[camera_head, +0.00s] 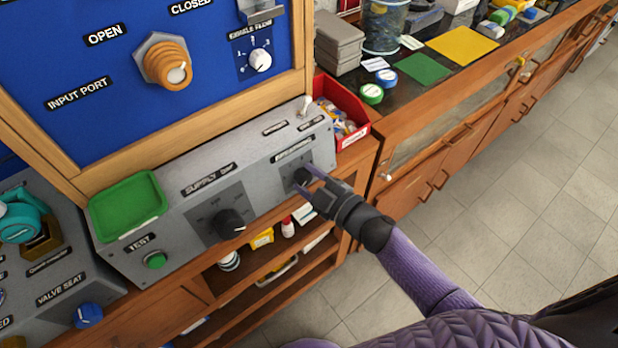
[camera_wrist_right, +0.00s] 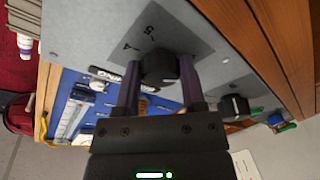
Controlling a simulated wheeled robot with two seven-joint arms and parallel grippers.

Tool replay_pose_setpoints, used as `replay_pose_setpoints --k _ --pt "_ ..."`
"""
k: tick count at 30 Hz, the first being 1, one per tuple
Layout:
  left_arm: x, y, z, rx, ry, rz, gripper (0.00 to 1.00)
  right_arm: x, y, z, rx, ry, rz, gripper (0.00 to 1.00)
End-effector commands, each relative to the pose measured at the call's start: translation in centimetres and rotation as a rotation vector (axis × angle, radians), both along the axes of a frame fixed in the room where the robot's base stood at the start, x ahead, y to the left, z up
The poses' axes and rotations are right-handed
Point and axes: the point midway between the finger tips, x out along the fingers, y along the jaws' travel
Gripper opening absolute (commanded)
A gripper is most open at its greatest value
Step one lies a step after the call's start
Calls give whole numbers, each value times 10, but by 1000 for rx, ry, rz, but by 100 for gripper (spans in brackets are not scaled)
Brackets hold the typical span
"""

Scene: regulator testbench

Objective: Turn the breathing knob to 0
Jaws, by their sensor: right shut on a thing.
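My right gripper (camera_head: 313,182) is at the right end of the sloped grey panel, with its purple fingers on either side of a small black knob (camera_head: 301,176). My left gripper is out of view.
A larger black knob (camera_head: 230,223) marked SUPPLY, a green TEST button (camera_head: 155,260) and a green tray (camera_head: 128,205) are on the grey panel. A red bin (camera_head: 342,118) stands just behind its right end. The tiled floor at right is clear.

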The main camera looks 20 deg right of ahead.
Motion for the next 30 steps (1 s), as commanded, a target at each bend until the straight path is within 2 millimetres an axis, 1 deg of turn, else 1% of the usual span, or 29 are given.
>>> replay_pose_setpoints --k 7,8,9,11,12,13,20,23,26,30 --pt "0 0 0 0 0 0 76 0 0 -1 -2 0 0 0" --pt "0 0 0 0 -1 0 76 0 0 -1 -2 0 0 56" --pt "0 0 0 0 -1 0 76 0 0 -1 -2 0 0 65" --pt "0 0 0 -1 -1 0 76 0 0 0 -2 0 0 77" --pt "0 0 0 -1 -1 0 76 0 0 0 -2 1 0 86" --pt "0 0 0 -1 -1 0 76 0 0 0 -2 1 0 87" --pt "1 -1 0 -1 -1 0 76 0 0 0 0 0 0 87" --pt "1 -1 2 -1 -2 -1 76 -6 -3 1 0 1 1 87" --pt "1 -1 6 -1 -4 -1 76 -21 -11 2 -1 2 0 87" --pt "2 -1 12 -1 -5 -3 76 -52 -28 4 -2 5 0 87"
